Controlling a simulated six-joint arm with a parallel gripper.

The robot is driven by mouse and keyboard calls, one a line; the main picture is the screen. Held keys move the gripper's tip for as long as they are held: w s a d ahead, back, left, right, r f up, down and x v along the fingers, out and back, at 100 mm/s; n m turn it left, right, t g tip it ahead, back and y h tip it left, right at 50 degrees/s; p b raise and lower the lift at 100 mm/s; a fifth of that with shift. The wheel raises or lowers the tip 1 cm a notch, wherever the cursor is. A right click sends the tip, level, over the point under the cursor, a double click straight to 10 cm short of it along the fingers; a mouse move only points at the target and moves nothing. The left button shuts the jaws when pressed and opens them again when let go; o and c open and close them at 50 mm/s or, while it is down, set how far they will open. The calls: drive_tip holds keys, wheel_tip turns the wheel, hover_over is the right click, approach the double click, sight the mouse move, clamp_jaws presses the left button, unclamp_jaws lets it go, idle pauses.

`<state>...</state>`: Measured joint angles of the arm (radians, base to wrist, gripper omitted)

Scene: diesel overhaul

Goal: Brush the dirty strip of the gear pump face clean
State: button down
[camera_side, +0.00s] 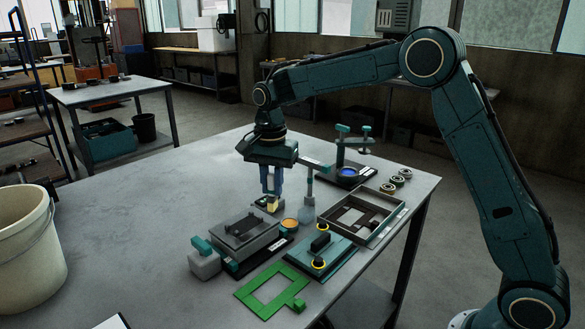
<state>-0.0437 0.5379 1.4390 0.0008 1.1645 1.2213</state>
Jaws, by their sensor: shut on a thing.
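My gripper (271,190) points straight down over the middle of the table. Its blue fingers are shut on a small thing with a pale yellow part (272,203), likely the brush. It is low, close to the table, and I cannot tell whether it touches anything below. A grey block with a dark top (246,230), possibly the gear pump, stands in front and to the left of the gripper. The gripper is apart from that block in the picture. The dirty strip is too small to make out.
A teal plate (335,255), an open tray (388,228) and a green frame (262,308) lie nearer the front right. The table's left half (150,215) is mostly clear.

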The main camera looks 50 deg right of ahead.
drive_tip(key=shift+w+a+r+m, duration=0.2)
drive_tip(key=shift+w+m, duration=0.05)
drive_tip(key=shift+m, duration=0.5)
drive_tip(key=shift+w+a+r+m, duration=0.15)
drive_tip(key=shift+w+m, duration=0.15)
drive_tip(key=shift+m, duration=0.4)
drive_tip(key=shift+w+a+r+m, duration=0.2)
drive_tip(key=shift+w+m, duration=0.05)
drive_tip(key=shift+m, duration=0.5)
drive_tip(key=shift+f, duration=0.2)
drive_tip(key=shift+f, duration=2.25)
drive_tip(key=shift+f, duration=0.6)
drive_tip(key=shift+a, duration=0.1)
drive_tip(key=shift+a, duration=0.85)
drive_tip(key=shift+a, duration=0.15)
drive_tip(key=shift+a, duration=0.75)
drive_tip(key=shift+a, duration=0.2)
